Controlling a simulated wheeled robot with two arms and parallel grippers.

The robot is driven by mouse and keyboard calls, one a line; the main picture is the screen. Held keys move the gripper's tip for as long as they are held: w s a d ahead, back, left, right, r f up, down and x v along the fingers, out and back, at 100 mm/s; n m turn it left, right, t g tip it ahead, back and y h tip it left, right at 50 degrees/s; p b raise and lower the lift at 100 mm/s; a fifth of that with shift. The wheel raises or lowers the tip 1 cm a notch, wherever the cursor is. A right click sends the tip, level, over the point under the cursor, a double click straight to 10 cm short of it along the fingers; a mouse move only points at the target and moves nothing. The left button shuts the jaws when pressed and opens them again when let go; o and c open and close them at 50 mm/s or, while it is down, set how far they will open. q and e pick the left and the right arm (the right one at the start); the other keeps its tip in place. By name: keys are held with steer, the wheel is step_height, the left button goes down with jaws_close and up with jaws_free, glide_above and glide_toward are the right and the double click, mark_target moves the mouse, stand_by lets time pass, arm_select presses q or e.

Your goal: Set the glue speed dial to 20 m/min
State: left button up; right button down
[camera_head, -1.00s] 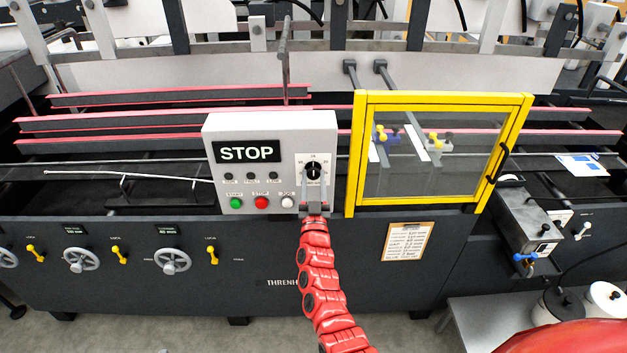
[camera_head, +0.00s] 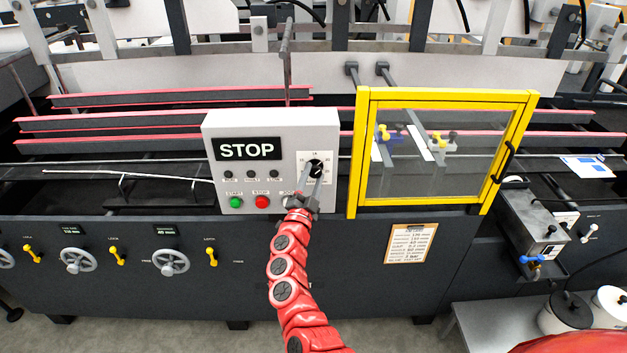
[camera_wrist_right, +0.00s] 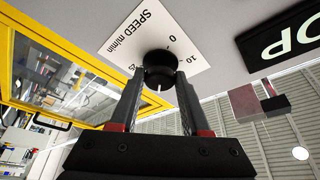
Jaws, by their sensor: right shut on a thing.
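The glue speed dial (camera_head: 315,168) is a black knob on a white scale plate, at the right side of the grey control box (camera_head: 262,122). In the right wrist view the black knob (camera_wrist_right: 159,70) sits between my fingertips, with the plate lettered "SPEED m/min" behind it. A white pointer mark shows on the knob; I cannot read the set value. My right gripper (camera_head: 313,175) is shut on the dial, reaching up from below and tilted. It also shows in the right wrist view (camera_wrist_right: 158,88). My left gripper is not in view.
A STOP display (camera_head: 247,149) and green and red buttons (camera_head: 249,202) are left of the dial. A yellow-framed guard door (camera_head: 362,155) stands close on the right. Handwheels (camera_head: 171,262) and yellow levers line the lower front. A clipboard sheet (camera_head: 410,243) hangs at lower right.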

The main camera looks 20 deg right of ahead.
steer(key=shift+m+g+h, duration=0.3)
steer(key=shift+m+g, duration=0.2)
steer(key=shift+m, duration=0.9)
steer(key=shift+a+r, duration=0.1)
steer(key=shift+c, duration=1.9)
jaws_free()
steer(key=shift+b, duration=0.3)
steer(key=b+v, duration=0.5)
steer(key=v, duration=1.2)
steer(key=shift+s, duration=0.15)
steer(key=shift+a+r, duration=0.1)
steer(key=shift+r, duration=0.05)
